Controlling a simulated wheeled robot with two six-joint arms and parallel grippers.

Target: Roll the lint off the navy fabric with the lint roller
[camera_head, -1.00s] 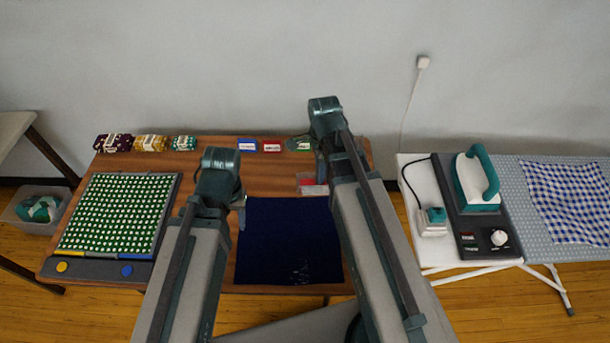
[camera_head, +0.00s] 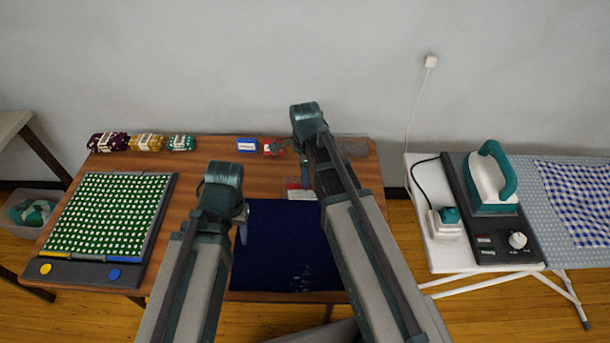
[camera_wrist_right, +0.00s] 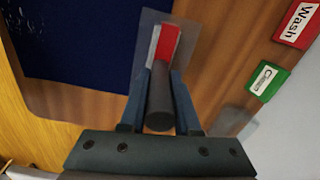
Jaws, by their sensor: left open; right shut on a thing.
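My right gripper (camera_wrist_right: 160,85) is shut on the dark cylindrical handle of what looks like the lint roller (camera_wrist_right: 160,105). A red and white piece (camera_wrist_right: 165,42) on a greyish see-through plate (camera_wrist_right: 185,55) shows just beyond the handle, near the fabric's upper right corner. My left gripper (camera_head: 243,218) is open and empty over the fabric's upper left edge.
A green dotted fabric on a board (camera_head: 110,215) lies left. Several fabric bundles (camera_head: 145,142) and label cards, including a red "Wash" card (camera_wrist_right: 298,22) and a green card (camera_wrist_right: 267,80), line the back. An iron (camera_head: 492,180) stands on the ironing board at right.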

